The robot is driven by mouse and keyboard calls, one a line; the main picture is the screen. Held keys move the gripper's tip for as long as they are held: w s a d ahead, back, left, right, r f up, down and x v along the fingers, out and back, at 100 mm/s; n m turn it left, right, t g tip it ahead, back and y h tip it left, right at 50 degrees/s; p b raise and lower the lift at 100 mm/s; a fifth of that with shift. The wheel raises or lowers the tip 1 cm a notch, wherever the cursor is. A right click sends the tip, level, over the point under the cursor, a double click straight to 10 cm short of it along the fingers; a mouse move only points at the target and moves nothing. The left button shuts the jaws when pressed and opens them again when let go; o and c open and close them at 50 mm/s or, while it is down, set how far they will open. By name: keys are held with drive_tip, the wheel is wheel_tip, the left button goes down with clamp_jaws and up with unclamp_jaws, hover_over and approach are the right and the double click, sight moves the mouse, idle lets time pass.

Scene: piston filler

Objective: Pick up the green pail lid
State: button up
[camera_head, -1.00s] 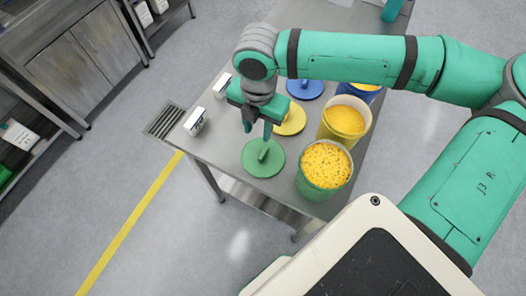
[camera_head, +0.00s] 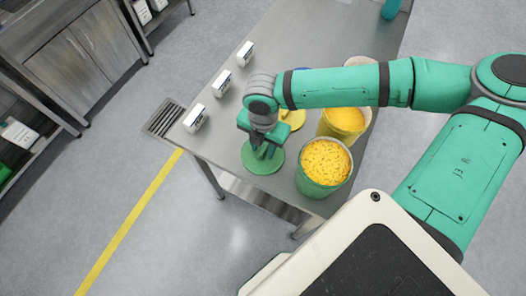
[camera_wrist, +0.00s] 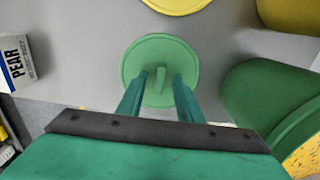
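The green pail lid (camera_head: 255,163) is a round disc with an upright bar handle, lying flat near the table's front edge. It also shows in the wrist view (camera_wrist: 145,57), with its handle between my fingertips in the picture. My gripper (camera_head: 266,150) is over the lid in the head view, partly covering it. In the wrist view my gripper (camera_wrist: 160,80) has its two fingers apart, one on each side of the handle, with gaps to it. I cannot tell how far the fingertips reach down along the handle.
A green pail (camera_head: 323,186) filled with yellow pieces stands right of the lid. A yellow pail (camera_head: 343,135) stands behind it. A yellow lid (camera_head: 293,119) lies behind my gripper. Several small white boxes (camera_head: 195,118) stand along the table's left side.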

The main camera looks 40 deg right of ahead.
drive_tip(key=shift+f, duration=0.2)
clamp_jaws()
drive_tip(key=shift+r, duration=0.1)
